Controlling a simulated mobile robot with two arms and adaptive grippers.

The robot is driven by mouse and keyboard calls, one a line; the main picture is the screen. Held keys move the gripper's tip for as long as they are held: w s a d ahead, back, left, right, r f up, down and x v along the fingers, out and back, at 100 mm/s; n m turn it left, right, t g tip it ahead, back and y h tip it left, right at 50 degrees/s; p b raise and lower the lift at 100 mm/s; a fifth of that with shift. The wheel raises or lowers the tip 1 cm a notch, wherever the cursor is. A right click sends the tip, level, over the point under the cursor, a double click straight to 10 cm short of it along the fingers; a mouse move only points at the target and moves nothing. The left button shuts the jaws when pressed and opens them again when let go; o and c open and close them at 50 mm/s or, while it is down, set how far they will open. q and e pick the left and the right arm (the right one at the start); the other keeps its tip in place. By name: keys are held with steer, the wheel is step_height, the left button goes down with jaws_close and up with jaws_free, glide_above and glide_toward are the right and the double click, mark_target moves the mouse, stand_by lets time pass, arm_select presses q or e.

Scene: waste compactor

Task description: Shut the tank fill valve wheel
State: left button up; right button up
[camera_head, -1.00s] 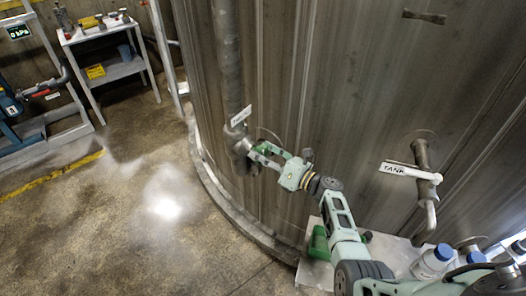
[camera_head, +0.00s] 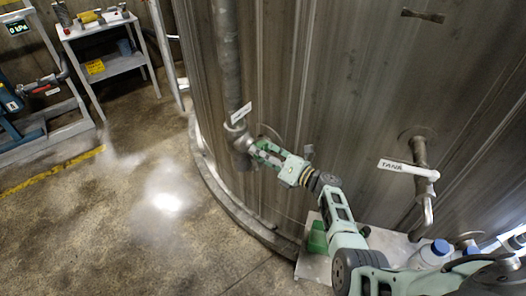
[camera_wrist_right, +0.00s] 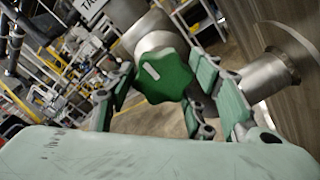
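The green lobed valve wheel (camera_wrist_right: 165,76) with a white mark shows in the right wrist view on a grey metal valve body (camera_wrist_right: 146,35). My right gripper (camera_wrist_right: 160,92) is around the wheel, one finger on each side. A gap shows between the left finger and the wheel; on the right I cannot tell whether the finger touches. In the head view, my right gripper (camera_head: 261,150) is at the valve on the vertical pipe (camera_head: 227,70), below a small white tag (camera_head: 241,113). The wheel is largely hidden there. My left gripper is not in view.
The large ribbed metal tank (camera_head: 330,80) stands behind the pipe, with a curved base rim (camera_head: 222,202). A shelf cart (camera_head: 105,30) stands at the back left. The floor between is open.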

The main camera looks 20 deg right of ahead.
steer(key=o, duration=0.3)
steer(key=shift+s+a, duration=0.1)
steer(key=shift+a, duration=0.05)
steer(key=shift+o, duration=0.2)
steer(key=v, duration=1.2)
